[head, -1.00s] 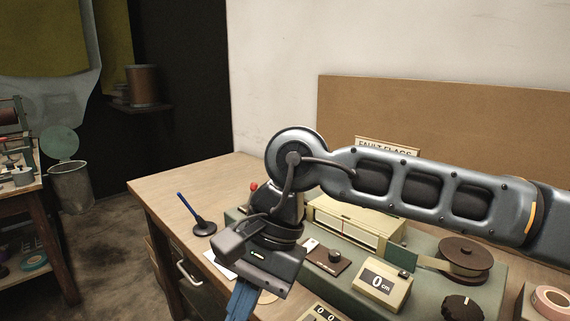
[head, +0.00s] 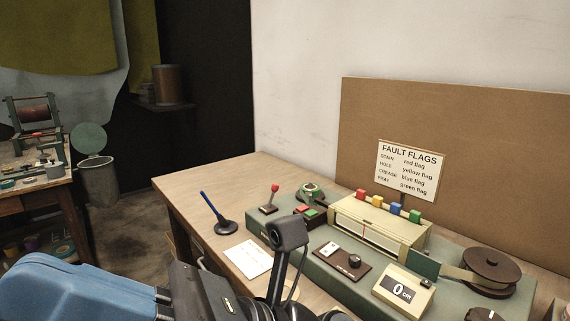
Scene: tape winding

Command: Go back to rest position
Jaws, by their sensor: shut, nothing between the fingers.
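My dark wrist and arm links fill the bottom middle, in front of the bench. The gripper looks close to the camera and apart from the things on the bench.
The wooden bench (head: 240,165) carries a pen in a stand (head: 217,213), a white card (head: 248,259), a red-knobbed lever (head: 270,199), coloured flags (head: 390,207), a counter reading 0 cm (head: 403,288) and a tape reel (head: 490,269). A fault-flags sign (head: 409,168) stands behind.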

